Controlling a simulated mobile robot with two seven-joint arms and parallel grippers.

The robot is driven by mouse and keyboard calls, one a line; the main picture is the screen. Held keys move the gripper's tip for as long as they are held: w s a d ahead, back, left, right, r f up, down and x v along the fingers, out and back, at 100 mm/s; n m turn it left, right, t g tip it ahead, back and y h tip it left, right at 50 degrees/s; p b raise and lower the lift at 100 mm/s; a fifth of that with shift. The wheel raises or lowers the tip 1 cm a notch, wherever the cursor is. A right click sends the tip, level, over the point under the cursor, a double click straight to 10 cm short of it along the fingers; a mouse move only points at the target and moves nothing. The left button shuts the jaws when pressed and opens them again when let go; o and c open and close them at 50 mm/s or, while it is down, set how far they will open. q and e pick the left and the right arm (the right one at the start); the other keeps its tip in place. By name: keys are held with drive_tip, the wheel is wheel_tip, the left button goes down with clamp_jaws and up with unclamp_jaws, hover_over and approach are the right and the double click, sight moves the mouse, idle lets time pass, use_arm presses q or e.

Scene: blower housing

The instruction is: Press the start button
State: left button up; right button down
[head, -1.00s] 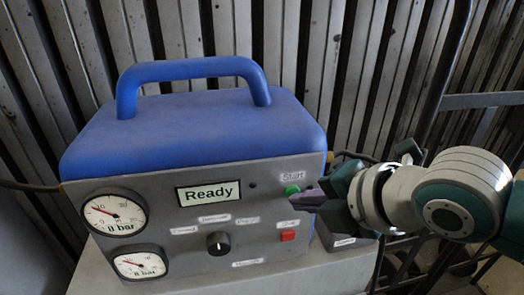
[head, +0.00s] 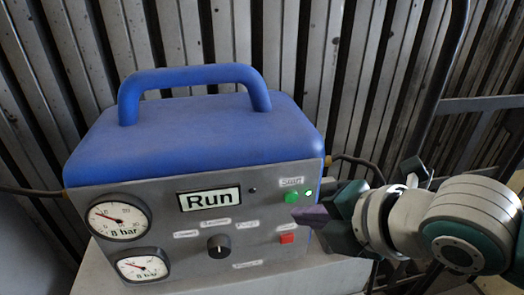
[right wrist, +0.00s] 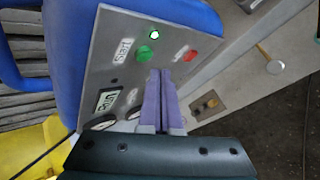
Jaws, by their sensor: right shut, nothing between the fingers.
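The blower housing is a grey front panel with a blue cover and handle (head: 190,140). The green start button (head: 291,197) is on the right of the panel under the "Start" label; it also shows in the right wrist view (right wrist: 144,53). A small green lamp (head: 309,193) beside it is lit. The display (head: 209,199) reads "Run". My right gripper (head: 300,214) is shut and empty, its purple fingertips just below the green button in the head view. In the right wrist view the fingertips (right wrist: 160,73) are beside the button, not covering it. My left gripper is not in view.
A red button (head: 287,238) sits below the green one. A black knob (head: 218,246) and two gauges (head: 119,220) are further left. A ribbed metal wall (head: 330,60) stands behind, with a dark frame (head: 440,100) at right.

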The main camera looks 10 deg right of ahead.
drive_tip(key=s+p, duration=0.2)
drive_tip(key=s, duration=0.3)
drive_tip(key=shift+p, duration=0.3)
drive_tip(key=s+d+r+m+g+h, duration=0.2)
drive_tip(key=s+d+r+m+g, duration=0.1)
drive_tip(key=s+m, duration=0.75)
drive_tip(key=s+d+r+m+g+h, duration=0.25)
drive_tip(key=s+m, duration=0.45)
drive_tip(key=m, duration=0.6)
wheel_tip(320, 180, up, 32)
drive_tip(key=p, duration=3.1)
drive_tip(key=shift+d, duration=0.35)
